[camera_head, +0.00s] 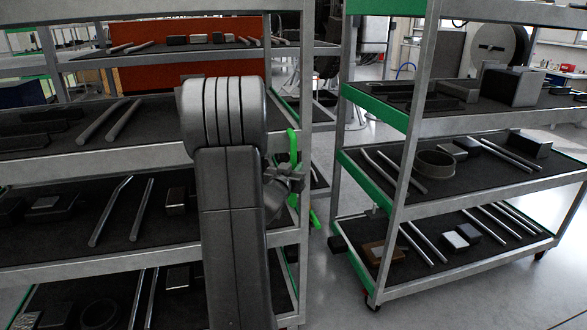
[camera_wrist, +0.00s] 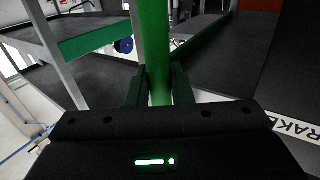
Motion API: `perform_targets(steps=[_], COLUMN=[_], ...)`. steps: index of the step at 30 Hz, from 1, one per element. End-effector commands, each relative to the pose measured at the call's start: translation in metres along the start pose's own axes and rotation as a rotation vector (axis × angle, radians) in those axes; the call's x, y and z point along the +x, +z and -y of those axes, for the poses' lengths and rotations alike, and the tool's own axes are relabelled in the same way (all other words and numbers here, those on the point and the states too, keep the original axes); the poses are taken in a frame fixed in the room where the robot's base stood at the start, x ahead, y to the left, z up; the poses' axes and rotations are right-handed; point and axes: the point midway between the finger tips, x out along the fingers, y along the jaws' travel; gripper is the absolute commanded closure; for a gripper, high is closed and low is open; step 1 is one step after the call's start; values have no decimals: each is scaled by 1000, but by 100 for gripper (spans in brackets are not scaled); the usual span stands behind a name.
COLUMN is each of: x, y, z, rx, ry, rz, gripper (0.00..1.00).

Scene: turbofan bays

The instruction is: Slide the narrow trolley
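Two grey multi-shelf trolleys with green end trim show in the head view: the left trolley (camera_head: 90,162) in front of me and the right trolley (camera_head: 470,199). I cannot tell for sure which is the narrow one. A bright green upright handle (camera_head: 293,148) stands at the right end of the left trolley. My gripper (camera_head: 292,180) is at this handle, partly hidden behind my own arm. In the wrist view the green handle bar (camera_wrist: 157,50) runs between the two dark fingers of my gripper (camera_wrist: 160,88), which sit close against both sides.
Metal rods, rings and boxes lie loose on the shelves, such as a dark ring (camera_head: 435,164) and a grey box (camera_head: 513,86). A narrow floor gap separates the trolleys. Open floor (camera_head: 505,290) lies at the lower right. A white label (camera_wrist: 297,129) shows in the wrist view.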

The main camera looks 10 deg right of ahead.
Motion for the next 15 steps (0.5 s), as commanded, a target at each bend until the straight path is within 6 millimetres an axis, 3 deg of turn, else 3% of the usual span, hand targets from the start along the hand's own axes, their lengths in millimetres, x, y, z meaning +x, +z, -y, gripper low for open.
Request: perform_targets(steps=[8, 15], x=[5, 33], y=[2, 4], z=[-9, -54], rx=[0, 0], ry=[3, 13], rz=[-1, -8], gripper=[100, 100])
